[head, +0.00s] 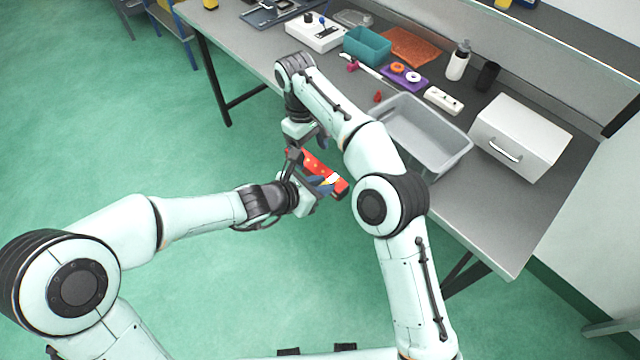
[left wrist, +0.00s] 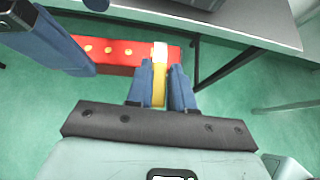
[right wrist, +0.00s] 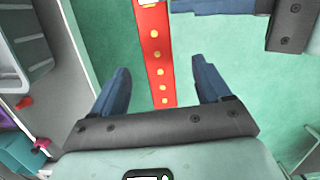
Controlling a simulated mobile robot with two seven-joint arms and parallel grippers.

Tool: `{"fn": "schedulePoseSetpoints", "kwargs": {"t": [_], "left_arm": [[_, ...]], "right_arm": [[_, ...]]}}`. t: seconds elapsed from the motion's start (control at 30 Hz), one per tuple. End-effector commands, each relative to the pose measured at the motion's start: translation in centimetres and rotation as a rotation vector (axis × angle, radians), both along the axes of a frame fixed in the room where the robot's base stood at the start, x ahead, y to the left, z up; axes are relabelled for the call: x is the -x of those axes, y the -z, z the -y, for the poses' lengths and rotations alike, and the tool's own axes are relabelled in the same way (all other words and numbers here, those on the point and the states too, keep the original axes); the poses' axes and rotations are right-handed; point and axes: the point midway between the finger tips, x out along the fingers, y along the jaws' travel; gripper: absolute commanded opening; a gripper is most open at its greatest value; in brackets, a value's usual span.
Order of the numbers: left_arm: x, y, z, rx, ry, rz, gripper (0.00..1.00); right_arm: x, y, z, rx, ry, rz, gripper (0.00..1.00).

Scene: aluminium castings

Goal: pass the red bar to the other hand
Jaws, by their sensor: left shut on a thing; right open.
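The red bar (head: 312,163) with yellow dots is held in the air in front of the table. My left gripper (head: 325,184) is shut on the bar near its end with the yellow and white bands; the grip also shows in the left wrist view (left wrist: 161,84). My right gripper (head: 308,146) is open at the bar's other end. In the right wrist view, the dotted free end of the bar (right wrist: 158,62) runs between the open fingers (right wrist: 161,84), with a gap on both sides. How deep it lies between them is hard to tell.
The table holds a grey tray (head: 461,155), a white box with a handle (head: 520,140), a teal bin (head: 367,47), bottles and small parts. My right arm passes in front of the table's near edge. Open green floor lies below the bar.

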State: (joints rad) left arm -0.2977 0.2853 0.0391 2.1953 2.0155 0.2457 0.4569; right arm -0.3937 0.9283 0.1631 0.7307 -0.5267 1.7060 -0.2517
Motion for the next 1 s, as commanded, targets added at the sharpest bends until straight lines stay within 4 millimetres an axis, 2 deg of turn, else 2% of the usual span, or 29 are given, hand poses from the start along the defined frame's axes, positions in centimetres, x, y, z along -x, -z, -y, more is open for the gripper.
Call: {"fn": "schedulePoseSetpoints", "kwargs": {"t": [0.2, 0.37, 0.47, 0.63, 0.8, 1.0], "left_arm": [[0.0, -0.1, 0.0, 0.001, 0.001, 0.002, 0.00], [0.0, -0.1, 0.0, 0.001, 0.001, 0.002, 0.00], [0.0, -0.1, 0.0, 0.001, 0.001, 0.002, 0.00], [0.0, -0.1, 0.0, 0.001, 0.001, 0.002, 0.00], [0.0, -0.1, 0.0, 0.001, 0.001, 0.002, 0.00], [0.0, -0.1, 0.0, 0.001, 0.001, 0.002, 0.00]], "right_arm": [[-0.2, -1.5, -0.2, -0.001, 0.000, -0.001, 0.77], [-0.6, -1.6, 0.7, -0.038, 0.013, 0.017, 0.77], [-1.1, -1.3, 2.0, -0.112, 0.044, 0.053, 0.77], [-1.3, -0.5, 5.3, -0.303, 0.176, 0.150, 0.77], [-0.3, 0.0, 8.4, -0.457, 0.355, 0.251, 0.77], [1.3, 0.8, 11.8, -0.557, 0.564, 0.353, 0.77]]}}
